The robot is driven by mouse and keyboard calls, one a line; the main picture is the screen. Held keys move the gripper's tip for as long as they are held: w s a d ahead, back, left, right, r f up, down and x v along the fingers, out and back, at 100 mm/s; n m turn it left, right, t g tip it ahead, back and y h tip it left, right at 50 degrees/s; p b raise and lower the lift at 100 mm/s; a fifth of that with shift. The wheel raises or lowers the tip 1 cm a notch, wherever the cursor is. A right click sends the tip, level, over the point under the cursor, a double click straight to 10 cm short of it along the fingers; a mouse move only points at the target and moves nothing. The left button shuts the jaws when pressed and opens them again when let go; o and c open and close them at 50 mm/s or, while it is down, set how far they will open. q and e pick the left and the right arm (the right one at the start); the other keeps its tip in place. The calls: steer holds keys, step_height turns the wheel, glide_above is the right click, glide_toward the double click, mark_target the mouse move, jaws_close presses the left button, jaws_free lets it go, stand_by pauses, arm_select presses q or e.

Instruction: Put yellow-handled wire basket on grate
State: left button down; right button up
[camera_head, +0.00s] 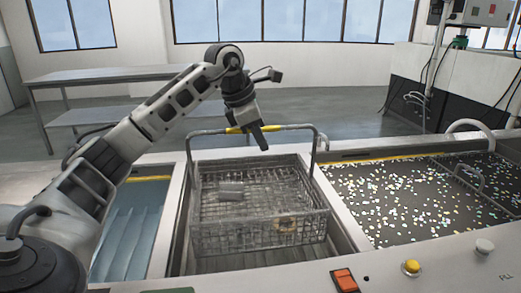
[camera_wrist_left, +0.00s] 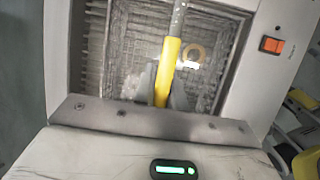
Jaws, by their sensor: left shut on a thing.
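The wire basket (camera_head: 258,236) hangs or sits level in the middle bay of the tank unit, with its tall handle upright. Its yellow grip (camera_head: 235,130) is at the top of the handle, and the grip also runs up the middle of the left wrist view (camera_wrist_left: 168,68). My left gripper (camera_head: 258,136) is shut on this yellow grip from above. A slatted grate (camera_head: 262,259) shows below the basket's front edge; whether the basket touches it I cannot tell. A grey block (camera_head: 230,190) and a ring-shaped part (camera_wrist_left: 195,52) lie in the basket. My right gripper is not in view.
A blue liquid bay (camera_head: 128,225) lies to the left, and a dark bay with pale specks (camera_head: 410,200) to the right. The front panel carries an orange switch (camera_head: 345,280) and a yellow button (camera_head: 411,267). A grey bench (camera_head: 110,76) stands behind.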

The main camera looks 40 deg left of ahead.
arm_select(q)
step_height(320, 180, down, 3)
steer(key=shift+w+f, duration=0.1)
steer(key=shift+w, duration=0.05)
steer(key=c, duration=1.5)
jaws_free()
steer(key=shift+f, duration=0.1)
steer(key=shift+o, duration=0.2)
steer(key=v, duration=1.2)
steer(key=shift+p, duration=0.45)
